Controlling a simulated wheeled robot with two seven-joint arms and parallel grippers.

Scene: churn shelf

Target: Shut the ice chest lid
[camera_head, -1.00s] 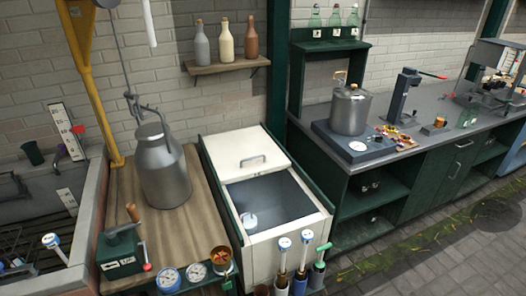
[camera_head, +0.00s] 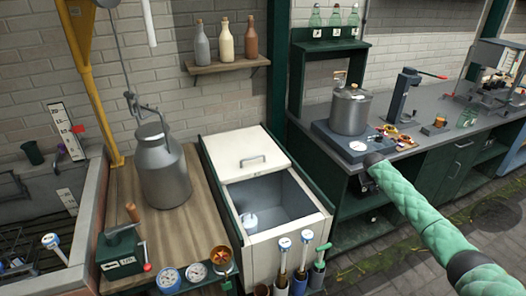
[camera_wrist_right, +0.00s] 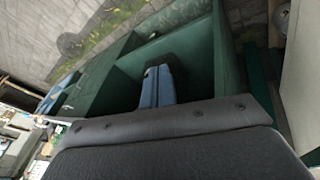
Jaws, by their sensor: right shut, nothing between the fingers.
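The white ice chest (camera_head: 285,258) stands in the middle of the head view. Its white lid (camera_head: 240,150), with a grey bar handle (camera_head: 252,161), covers the back part. The front part is open and shows a grey interior with a small white object (camera_head: 250,220) inside. My right arm comes in from the lower right in a green sleeve, its dark end to the right of the chest and apart from it. In the right wrist view my right gripper (camera_wrist_right: 158,85) is shut and empty, before the green cabinet. My left gripper is not in view.
A metal churn (camera_head: 163,170) stands on the wooden bench left of the chest. Bottle-like handled tools (camera_head: 302,265) stand at the chest's front. A green cabinet (camera_head: 450,170) with a grey counter, holding a pot (camera_head: 350,110) on a scale, lies to the right.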

